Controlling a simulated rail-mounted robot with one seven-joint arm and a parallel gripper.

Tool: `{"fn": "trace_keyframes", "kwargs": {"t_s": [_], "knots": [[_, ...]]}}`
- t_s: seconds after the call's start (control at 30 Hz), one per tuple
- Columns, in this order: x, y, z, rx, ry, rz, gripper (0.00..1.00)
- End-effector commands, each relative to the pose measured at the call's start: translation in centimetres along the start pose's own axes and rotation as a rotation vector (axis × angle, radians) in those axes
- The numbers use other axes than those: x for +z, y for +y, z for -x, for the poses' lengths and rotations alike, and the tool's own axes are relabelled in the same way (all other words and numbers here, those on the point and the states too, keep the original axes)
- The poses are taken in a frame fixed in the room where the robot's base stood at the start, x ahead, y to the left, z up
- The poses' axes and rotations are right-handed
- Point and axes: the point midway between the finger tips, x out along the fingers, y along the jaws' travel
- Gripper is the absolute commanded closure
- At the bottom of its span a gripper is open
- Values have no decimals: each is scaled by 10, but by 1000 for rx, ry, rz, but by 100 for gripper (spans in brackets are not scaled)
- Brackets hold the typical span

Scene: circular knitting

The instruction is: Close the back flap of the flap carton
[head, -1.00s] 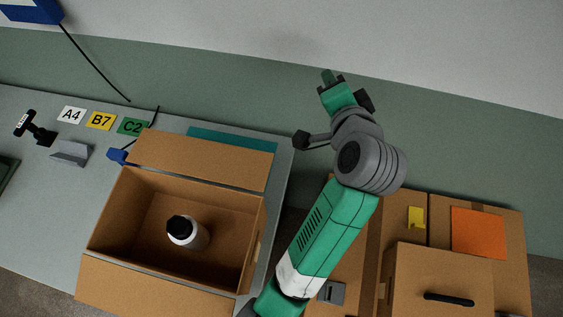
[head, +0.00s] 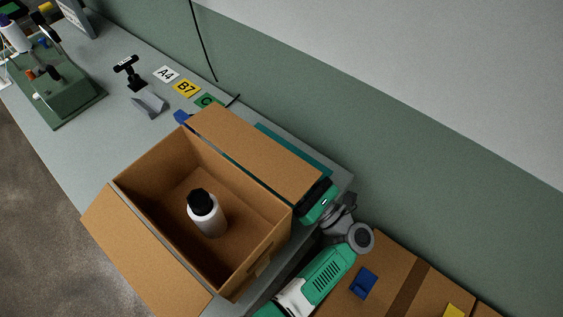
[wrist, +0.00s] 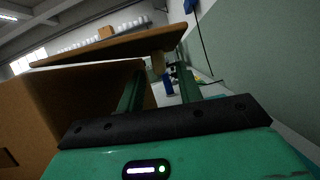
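The brown flap carton (head: 126,181) stands open on the grey table in the head view. Its back flap (head: 262,155) leans outward from the far edge, away from the opening. In the wrist view the flap (wrist: 110,45) stretches across above my fingers. My gripper (head: 319,199) is at the right end of the back flap, low and beside the carton's corner. In the wrist view my gripper (wrist: 160,78) has its two fingers apart with a gap between them. The fingers are hidden by the flap in the head view; contact cannot be told.
A white bottle with a black cap (head: 205,214) stands inside the carton. The front flap (head: 143,263) hangs open outward. A teal mat (head: 296,147) lies behind the back flap. Label cards, a stand and a green fixture (head: 66,97) are to the left. The green wall is close behind.

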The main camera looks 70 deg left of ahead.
Motion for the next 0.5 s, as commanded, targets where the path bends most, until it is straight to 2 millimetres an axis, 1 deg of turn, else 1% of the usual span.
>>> {"fn": "trace_keyframes", "kwargs": {"t_s": [0.03, 0.1, 0.2, 0.3, 0.5], "knots": [[0, 1, -10, 2, 0, 0, 65], [0, 0, -22, 1, 0, 1, 65], [0, 0, -34, 0, 1, 1, 65], [0, 0, -40, -1, 1, 1, 65], [0, 0, -41, -2, 1, 2, 65]]}}
